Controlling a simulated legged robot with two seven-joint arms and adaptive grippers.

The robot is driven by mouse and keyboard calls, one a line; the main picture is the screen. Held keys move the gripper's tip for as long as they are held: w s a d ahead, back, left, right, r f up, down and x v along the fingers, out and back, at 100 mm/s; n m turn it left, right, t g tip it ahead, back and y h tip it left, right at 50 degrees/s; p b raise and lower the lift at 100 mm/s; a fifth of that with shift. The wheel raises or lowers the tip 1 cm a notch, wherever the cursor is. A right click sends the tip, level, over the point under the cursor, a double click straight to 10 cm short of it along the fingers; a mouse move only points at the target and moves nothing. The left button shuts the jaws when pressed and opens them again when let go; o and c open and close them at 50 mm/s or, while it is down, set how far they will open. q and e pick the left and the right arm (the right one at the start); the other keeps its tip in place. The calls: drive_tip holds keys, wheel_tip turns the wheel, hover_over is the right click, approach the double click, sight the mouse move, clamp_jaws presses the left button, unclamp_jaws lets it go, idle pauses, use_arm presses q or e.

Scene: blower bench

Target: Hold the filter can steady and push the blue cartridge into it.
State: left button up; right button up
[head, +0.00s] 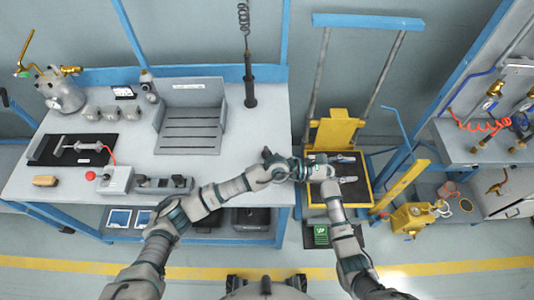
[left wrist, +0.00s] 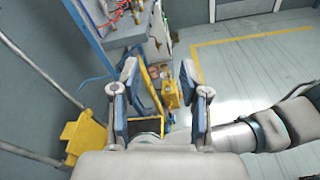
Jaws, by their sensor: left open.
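My left gripper (head: 347,168) points right over the yellow-framed platform, with its two fingers spread and nothing between them. In the left wrist view the open, blue-padded fingers of the left gripper (left wrist: 163,80) have only background between them. My right arm comes up from the bottom and meets the left wrist area in the picture; its gripper cannot be made out in that overlap. I cannot pick out a filter can or a blue cartridge for certain. A grey vessel (head: 65,95) with brass fittings stands at the bench's back left, away from both arms.
The bench (head: 240,150) carries a slotted grey fixture (head: 190,118), small grey cups (head: 107,112), a black mat (head: 45,150) and a control box (head: 117,180). A yellow trolley (head: 333,132) stands right of it, and a yellow machine (head: 412,218) on the floor.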

use_arm(q)
wheel_tip(320, 180, up, 3)
drive_tip(key=n+t+h, duration=0.3)
drive_tip(key=t, duration=0.3)
drive_tip(key=n+t+y, duration=1.1)
drive_tip(key=n+y, duration=0.9)
drive_tip(key=y, duration=0.3)
approach(268, 155)
drive_tip(key=w, duration=0.3)
drive_tip(key=w+a, duration=0.1)
drive_tip(key=w, duration=0.2)
drive_tip(key=w+a, duration=0.1)
drive_tip(key=w, duration=0.2)
drive_tip(key=shift+w, duration=0.2)
clamp_jaws()
